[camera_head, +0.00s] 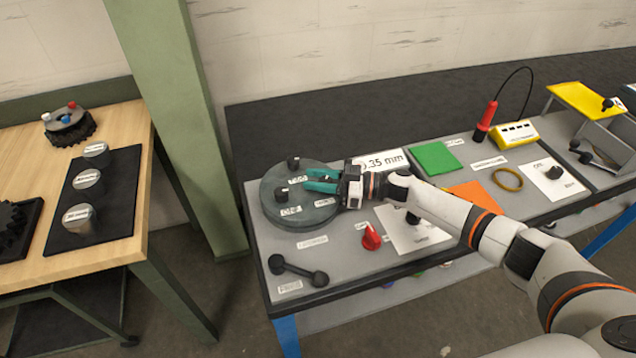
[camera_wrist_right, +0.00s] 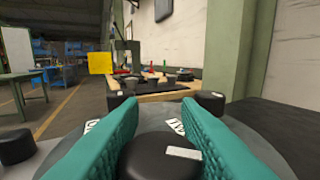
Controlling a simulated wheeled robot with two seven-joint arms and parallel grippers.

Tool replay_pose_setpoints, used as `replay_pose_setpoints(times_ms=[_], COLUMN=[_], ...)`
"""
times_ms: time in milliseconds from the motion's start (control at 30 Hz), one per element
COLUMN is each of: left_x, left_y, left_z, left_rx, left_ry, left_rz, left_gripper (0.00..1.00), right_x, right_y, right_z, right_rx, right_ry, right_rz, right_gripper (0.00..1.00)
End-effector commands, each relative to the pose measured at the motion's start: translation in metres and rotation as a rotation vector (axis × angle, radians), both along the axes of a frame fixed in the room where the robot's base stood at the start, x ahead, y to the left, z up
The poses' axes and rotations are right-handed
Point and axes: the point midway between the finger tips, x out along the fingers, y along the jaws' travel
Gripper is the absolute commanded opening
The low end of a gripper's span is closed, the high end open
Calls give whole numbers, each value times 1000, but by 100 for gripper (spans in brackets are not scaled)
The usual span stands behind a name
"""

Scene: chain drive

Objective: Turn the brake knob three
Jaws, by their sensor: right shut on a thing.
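A round dark grey disc (camera_head: 316,219) lies on the left end of the grey bench and bears black knobs and small white labels. My right gripper (camera_head: 305,181) reaches over it from the right, with teal fingers shut on a black knob. In the right wrist view this knob (camera_wrist_right: 160,160) sits between the fingers (camera_wrist_right: 158,112), with a white mark on its top. In the head view the fingers hide it. One other knob (camera_head: 281,194) stands left of the fingertips and another (camera_head: 293,161) behind them. The labels are too small to read surely. My left gripper is not in view.
A red knob (camera_head: 371,237) and a black double-ended handle (camera_head: 298,270) are on the bench in front. A green pad (camera_head: 436,158), an orange pad (camera_head: 474,196) and a yellow box (camera_head: 514,133) lie to the right. A wooden table (camera_head: 118,117) stands left, beyond a green post (camera_head: 172,90).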

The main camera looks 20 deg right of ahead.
Motion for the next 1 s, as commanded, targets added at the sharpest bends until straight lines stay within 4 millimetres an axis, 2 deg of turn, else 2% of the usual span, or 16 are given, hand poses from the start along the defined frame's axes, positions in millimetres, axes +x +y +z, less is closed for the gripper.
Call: replay_pose_setpoints(times_ms=[567,600,700,1000], left_x=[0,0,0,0], left_y=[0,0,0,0], left_z=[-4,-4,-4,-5], left_rx=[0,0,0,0], left_ry=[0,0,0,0], left_rz=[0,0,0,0], left_gripper=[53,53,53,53], right_x=[0,0,0,-1], right_y=[1,1,1,-1], right_z=[0,0,0,0], right_rx=[0,0,1,0], right_ry=[0,0,0,0], right_rz=[28,28,28,28], right_gripper=[7,36,52,52])
